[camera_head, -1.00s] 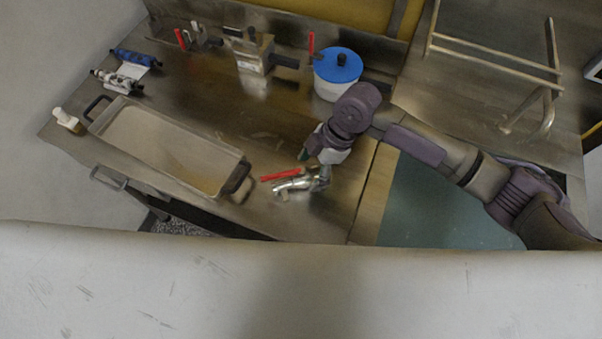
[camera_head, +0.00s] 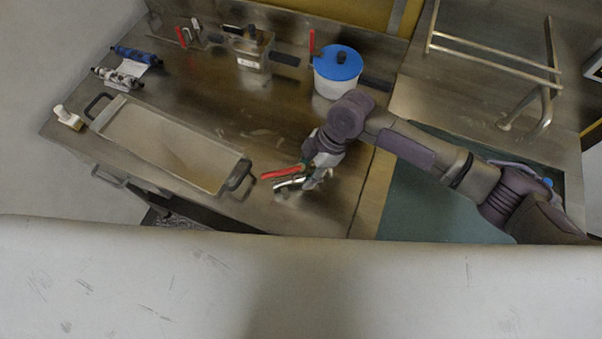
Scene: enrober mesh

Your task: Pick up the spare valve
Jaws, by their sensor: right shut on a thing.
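The spare valve (camera_head: 283,175), with a red lever handle and a shiny metal body, is at the front of the steel counter, right of the shallow tray. My right gripper (camera_head: 302,180) comes in from the right and is shut on the valve. The fingers hide part of the valve body. The red lever points left. I cannot tell how far the valve is above the counter. My left gripper is not in view.
The shallow tray (camera_head: 113,116) with dark handles lies left of the valve. A white pot with a blue lid (camera_head: 338,64), a metal box (camera_head: 252,52) and another red-handled fitting (camera_head: 182,37) stand at the back. The middle of the counter (camera_head: 225,105) is clear.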

